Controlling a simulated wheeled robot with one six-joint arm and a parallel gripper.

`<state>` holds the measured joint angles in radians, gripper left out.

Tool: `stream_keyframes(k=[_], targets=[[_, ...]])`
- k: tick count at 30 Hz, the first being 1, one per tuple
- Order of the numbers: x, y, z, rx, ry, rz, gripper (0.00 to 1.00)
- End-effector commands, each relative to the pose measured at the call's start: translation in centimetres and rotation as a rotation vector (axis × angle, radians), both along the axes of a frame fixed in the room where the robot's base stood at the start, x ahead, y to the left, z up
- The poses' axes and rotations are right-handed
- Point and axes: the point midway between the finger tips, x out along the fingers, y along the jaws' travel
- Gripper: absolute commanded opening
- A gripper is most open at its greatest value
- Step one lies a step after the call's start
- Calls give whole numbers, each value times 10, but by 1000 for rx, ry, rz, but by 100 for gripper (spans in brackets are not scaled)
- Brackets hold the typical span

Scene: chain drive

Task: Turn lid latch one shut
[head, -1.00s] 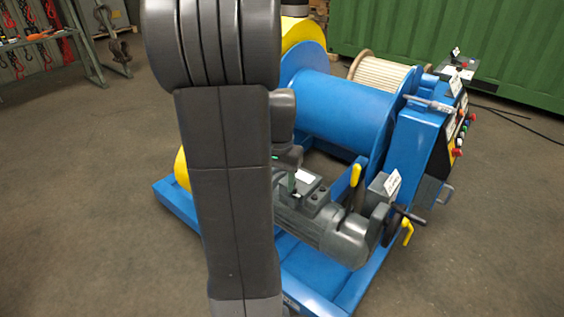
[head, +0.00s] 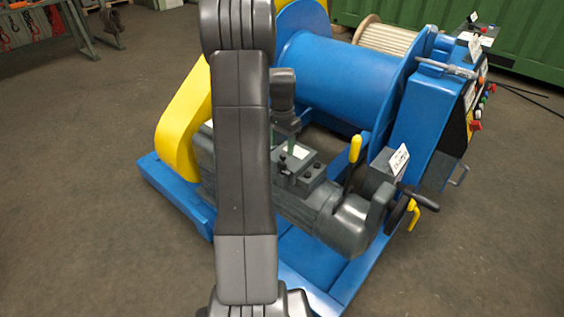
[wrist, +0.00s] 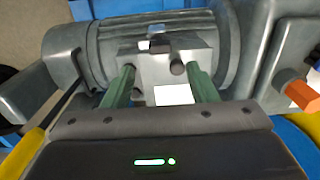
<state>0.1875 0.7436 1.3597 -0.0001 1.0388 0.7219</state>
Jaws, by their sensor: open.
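The grey lidded box (head: 312,187) sits on top of the grey motor (head: 335,222). Its lid (wrist: 143,65) fills the space ahead of my gripper in the wrist view, with a white label (wrist: 174,95). A dark round latch knob (wrist: 178,67) and another dark fitting (wrist: 158,46) show on the lid; I cannot tell which is latch one or how far it is turned. My gripper (wrist: 161,86) is open, its two green fingers spread to either side of the knob. I cannot tell whether they touch the lid. In the head view, my arm hides part of the motor.
A blue drum (head: 340,80) lies behind, with a yellow guard (head: 185,120) at left. An orange knob (wrist: 298,92) shows right in the wrist view.

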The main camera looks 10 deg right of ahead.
Motion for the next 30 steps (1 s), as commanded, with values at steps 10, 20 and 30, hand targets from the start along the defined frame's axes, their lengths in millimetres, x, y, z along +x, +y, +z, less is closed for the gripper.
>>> stream_keyframes(k=[10, 20, 30], targets=[[0, 0, -62, 0, 1, 1, 53], [0, 0, -72, 0, -1, 1, 53], [0, 0, -72, 0, 0, 1, 10]])
